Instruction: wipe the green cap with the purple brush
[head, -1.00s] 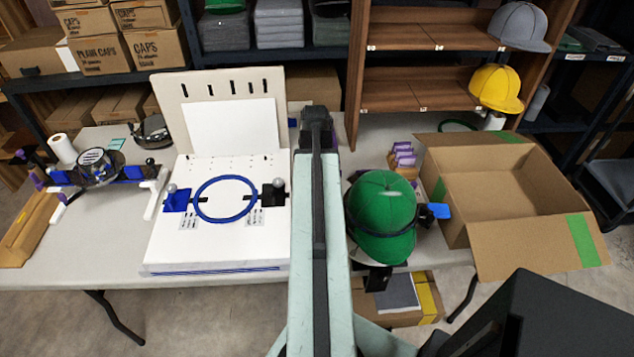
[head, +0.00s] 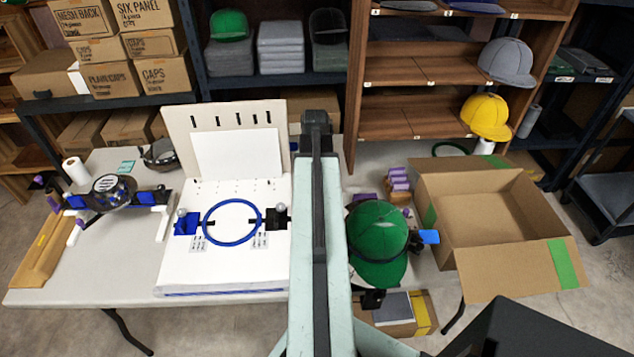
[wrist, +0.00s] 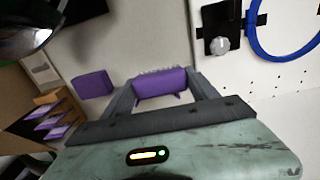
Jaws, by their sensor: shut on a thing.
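The green cap (head: 377,240) sits on a dark holder with a blue tab (head: 429,237) at the table's front, just right of my arm in the head view. My gripper (wrist: 160,88) is shut on the purple brush (wrist: 160,83) in the wrist view, its pale bristles pointing away from the palm. My arm hides the gripper in the head view. A second purple block (wrist: 92,83) lies left of the gripper, apart from it. A dark rounded shape fills the wrist view's upper left corner; I cannot tell whether it is the cap.
A blue hoop (head: 232,222) sits on the white board (head: 215,278) left of my arm. An open cardboard box (head: 515,280) stands right of the cap. Purple-topped blocks (head: 398,180) stand behind the cap. Another green cap (head: 229,25) sits on the back shelf.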

